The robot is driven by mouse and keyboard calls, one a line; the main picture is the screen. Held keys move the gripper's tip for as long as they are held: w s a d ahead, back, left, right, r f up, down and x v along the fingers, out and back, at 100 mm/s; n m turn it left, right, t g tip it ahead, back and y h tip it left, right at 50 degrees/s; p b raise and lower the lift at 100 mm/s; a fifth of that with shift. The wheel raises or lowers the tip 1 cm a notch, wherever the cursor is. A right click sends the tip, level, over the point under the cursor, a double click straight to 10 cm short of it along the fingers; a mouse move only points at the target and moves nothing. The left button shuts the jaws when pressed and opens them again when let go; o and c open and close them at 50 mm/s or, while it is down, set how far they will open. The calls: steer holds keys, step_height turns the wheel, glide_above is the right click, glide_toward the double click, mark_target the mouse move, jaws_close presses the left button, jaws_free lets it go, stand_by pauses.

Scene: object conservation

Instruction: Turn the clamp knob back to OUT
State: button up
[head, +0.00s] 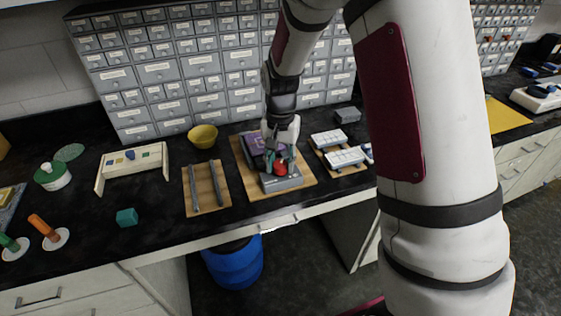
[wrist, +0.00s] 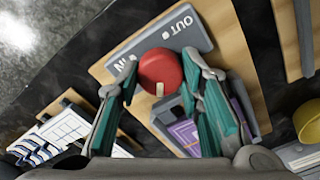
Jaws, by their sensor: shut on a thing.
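The red clamp knob (wrist: 160,68) sits on a grey block (wrist: 205,38) marked IN and OUT. In the wrist view, OUT is at the block's upper right and IN at its left. A pale mark on the knob's rim faces the bottom of the picture, pointing at neither word. My gripper (wrist: 162,70) is shut on the knob, one teal-padded finger on each side. In the head view, my gripper (head: 281,160) reaches down over the red knob (head: 281,169) and the grey block (head: 283,184) on a wooden board.
A purple-topped grey part (wrist: 185,132) lies beside the knob on the board (head: 300,182). A board with two dark rails (head: 206,186) and a yellow bowl (head: 202,136) stand to the left, white trays (head: 345,158) to the right. Drawer cabinets (head: 205,65) rise behind.

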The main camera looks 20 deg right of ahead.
steer(key=n, duration=0.4)
steer(key=shift+n, duration=0.3)
steer(key=n, duration=0.4)
steer(key=shift+n, duration=0.3)
steer(key=n+p, duration=0.1)
steer(key=n, duration=0.2)
steer(key=shift+n, duration=0.3)
steer(key=n, duration=0.4)
steer(key=shift+n+p, duration=0.3)
steer(key=shift+p, duration=0.1)
steer(key=n+p, duration=0.1)
steer(key=n, duration=0.7)
steer(key=shift+p, duration=0.4)
steer(key=n, duration=0.4)
steer(key=shift+n+p, duration=0.3)
steer(key=shift+p, duration=0.05)
steer(key=shift+n, duration=1.8)
